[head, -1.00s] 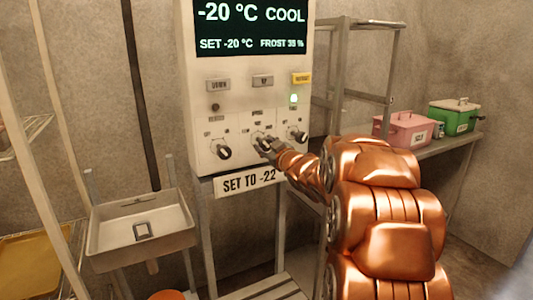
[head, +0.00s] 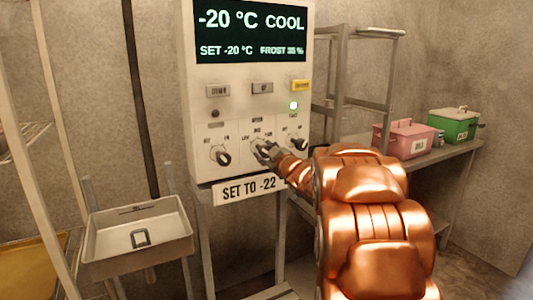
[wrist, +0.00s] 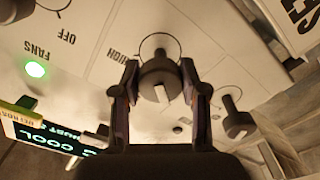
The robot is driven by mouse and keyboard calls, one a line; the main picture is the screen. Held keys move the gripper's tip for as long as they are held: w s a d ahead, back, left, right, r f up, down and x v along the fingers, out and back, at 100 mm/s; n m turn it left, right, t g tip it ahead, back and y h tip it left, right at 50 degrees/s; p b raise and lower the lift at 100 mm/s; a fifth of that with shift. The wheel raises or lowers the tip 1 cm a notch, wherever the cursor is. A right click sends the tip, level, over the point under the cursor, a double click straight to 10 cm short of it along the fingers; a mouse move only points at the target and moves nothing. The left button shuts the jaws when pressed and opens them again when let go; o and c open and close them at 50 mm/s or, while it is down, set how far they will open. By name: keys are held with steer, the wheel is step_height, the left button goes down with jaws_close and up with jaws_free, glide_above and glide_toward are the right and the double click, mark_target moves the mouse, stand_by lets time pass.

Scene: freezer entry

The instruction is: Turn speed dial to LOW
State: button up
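The speed dial (wrist: 160,78) is the middle of three dark knobs on the white control panel (head: 205,120). It also shows in the head view (head: 258,147), partly covered by my gripper (head: 268,152). In the wrist view, which looks upside down, HIGH is printed to the dial's upper left. The dial's white pointer mark points down there, seemingly toward MED. My gripper (wrist: 159,80) has one finger on each side of the dial. The fingers are apart, with narrow gaps seemingly left beside the knob; contact is not clear.
A left knob (head: 220,155) and a right fans knob (head: 299,143) flank the dial. A green light (head: 293,105) glows above. The display (head: 250,30) reads -20 °C COOL. A sign (head: 248,188) below reads SET TO -22. A sink (head: 138,235) stands left, a shelf with boxes right.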

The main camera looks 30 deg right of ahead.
steer(key=o, duration=0.4)
steer(key=shift+s, duration=0.15)
steer(key=s+a, duration=0.1)
steer(key=s, duration=1)
steer(key=shift+s, duration=0.35)
stand_by(0.4)
